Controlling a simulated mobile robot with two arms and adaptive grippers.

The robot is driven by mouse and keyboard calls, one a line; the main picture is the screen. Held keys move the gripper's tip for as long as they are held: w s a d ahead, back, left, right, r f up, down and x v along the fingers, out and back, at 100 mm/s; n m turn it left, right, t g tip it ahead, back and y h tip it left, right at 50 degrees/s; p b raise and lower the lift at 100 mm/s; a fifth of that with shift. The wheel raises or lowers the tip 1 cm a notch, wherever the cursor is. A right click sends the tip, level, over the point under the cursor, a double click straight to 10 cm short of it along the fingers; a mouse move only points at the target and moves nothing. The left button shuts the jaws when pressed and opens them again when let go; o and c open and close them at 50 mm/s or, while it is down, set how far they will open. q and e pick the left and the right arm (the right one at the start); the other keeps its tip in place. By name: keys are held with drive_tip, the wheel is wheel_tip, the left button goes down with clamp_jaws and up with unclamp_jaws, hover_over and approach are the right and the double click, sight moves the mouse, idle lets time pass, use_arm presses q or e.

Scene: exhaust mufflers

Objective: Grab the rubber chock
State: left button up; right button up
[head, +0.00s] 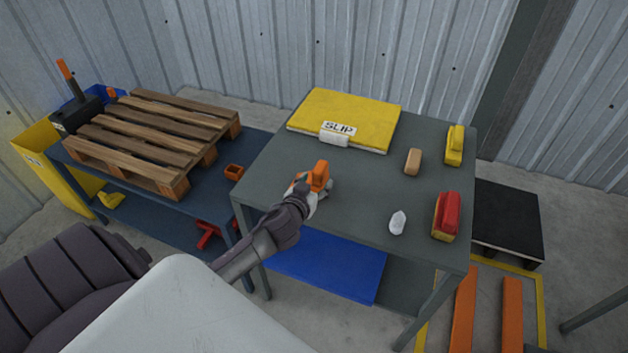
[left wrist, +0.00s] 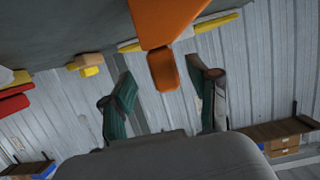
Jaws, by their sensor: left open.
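An orange block, which looks to be the rubber chock (head: 320,174), stands on the grey table near its left front edge. My left gripper (head: 309,190) is right at it in the head view, partly hiding its lower part. In the left wrist view the orange chock (left wrist: 165,22) comes down from the top, with its darker orange end (left wrist: 163,70) between the fingertips. The left gripper (left wrist: 160,78) is open, with a finger on either side of that end and gaps visible. My right gripper is not in view.
The table also holds a yellow SLIP box (head: 350,113), a tan block (head: 413,161), a yellow-handled piece (head: 454,146), a red-and-yellow piece (head: 446,216) and a white lump (head: 397,222). A wooden pallet (head: 150,135) lies on the blue bench to the left. The table's middle is clear.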

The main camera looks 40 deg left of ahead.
sight(309, 176)
use_arm(q)
drive_tip(key=x, duration=0.3)
drive_tip(key=p+x, duration=0.1)
drive_tip(key=x, duration=0.1)
drive_tip(key=shift+a+r, duration=0.25)
drive_tip(key=shift+a, duration=0.05)
clamp_jaws()
